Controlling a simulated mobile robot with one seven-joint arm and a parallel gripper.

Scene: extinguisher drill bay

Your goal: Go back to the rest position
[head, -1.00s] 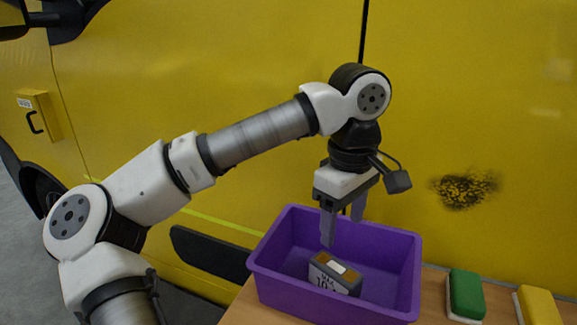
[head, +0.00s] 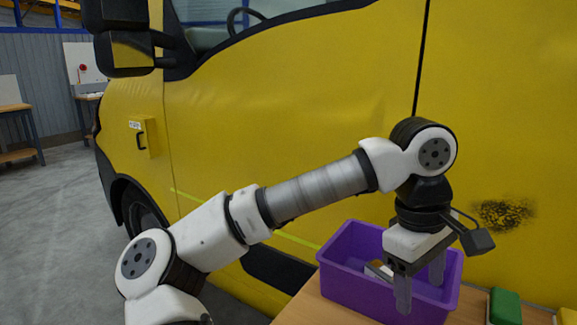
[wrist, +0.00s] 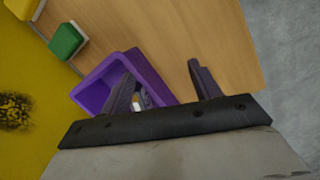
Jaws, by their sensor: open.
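My gripper (head: 420,292) is open with nothing between its two grey fingers. In the head view it points down in front of the right part of the purple bin (head: 341,284). In the wrist view my gripper (wrist: 160,70) has one finger overlapping the purple bin (wrist: 157,78) and the other against the bare table. A small grey and white box (head: 376,269) lies inside the bin, partly hidden by the bin wall and my gripper. The box also shows beside a finger in the wrist view (wrist: 137,102).
The bin stands on a wooden table (wrist: 205,35). A green sponge block (head: 504,306) and a yellow one (head: 568,315) are to its right. A yellow van (head: 280,130) with a dark sooty patch (head: 505,214) stands close behind. Open floor (head: 60,200) is at the left.

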